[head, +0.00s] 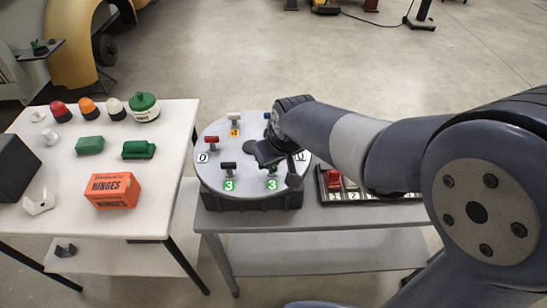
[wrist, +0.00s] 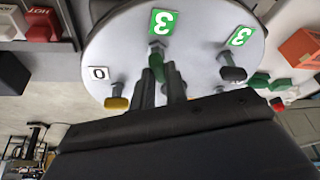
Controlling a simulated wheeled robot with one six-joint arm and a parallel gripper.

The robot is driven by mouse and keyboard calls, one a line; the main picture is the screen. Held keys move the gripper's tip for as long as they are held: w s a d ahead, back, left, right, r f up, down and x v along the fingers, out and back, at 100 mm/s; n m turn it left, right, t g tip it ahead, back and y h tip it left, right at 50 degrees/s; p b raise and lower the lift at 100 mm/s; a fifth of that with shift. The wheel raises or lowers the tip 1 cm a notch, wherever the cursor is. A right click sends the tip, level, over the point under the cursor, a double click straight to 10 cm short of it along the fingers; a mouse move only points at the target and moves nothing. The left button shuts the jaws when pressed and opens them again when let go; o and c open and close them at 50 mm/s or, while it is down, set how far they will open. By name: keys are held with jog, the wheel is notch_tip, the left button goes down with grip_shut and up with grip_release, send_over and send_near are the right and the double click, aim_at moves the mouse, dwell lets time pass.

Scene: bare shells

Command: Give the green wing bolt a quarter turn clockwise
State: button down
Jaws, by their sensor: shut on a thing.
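The green wing bolt (wrist: 156,64) stands on the round grey disc (head: 217,184), beside a green label with a 3 (wrist: 161,22). In the head view my gripper (head: 271,164) reaches over the disc's front right and largely covers this bolt. In the wrist view my gripper (wrist: 162,76) has its two fingers at the green bolt, one on each side, shut on it. A black wing bolt (head: 229,168) with its own green 3 label (head: 229,184) stands to its left. A yellow bolt (wrist: 117,103) by a 0 label (wrist: 99,73) is hidden in the head view.
A red bolt (head: 215,141), a cream bolt (head: 234,118) and a partly covered blue one (head: 267,115) also stand on the disc. A tray (head: 355,197) with red switches sits close to its right. The left table (head: 110,220) holds an orange hinges box (head: 113,190).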

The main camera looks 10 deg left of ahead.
jog(key=m+h, duration=0.1)
jog(key=m, duration=0.2)
jog(key=shift+a+t+b, duration=0.1)
jog(key=shift+t+b, duration=0.2)
jog(key=shift+t, duration=0.1)
jog(key=shift+s+m+h+b, duration=0.1)
jog(key=shift+m+h+b, duration=0.4)
jog(key=shift+m, duration=0.7)
jog(key=c, duration=1.4)
grip_release()
jog(key=shift+c, duration=0.2)
jog(key=a+v, duration=0.1)
jog(key=v, duration=0.9)
jog(key=shift+s+d+r, duration=0.25)
jog(key=shift+d+r, duration=0.1)
jog(key=shift+d, duration=0.1)
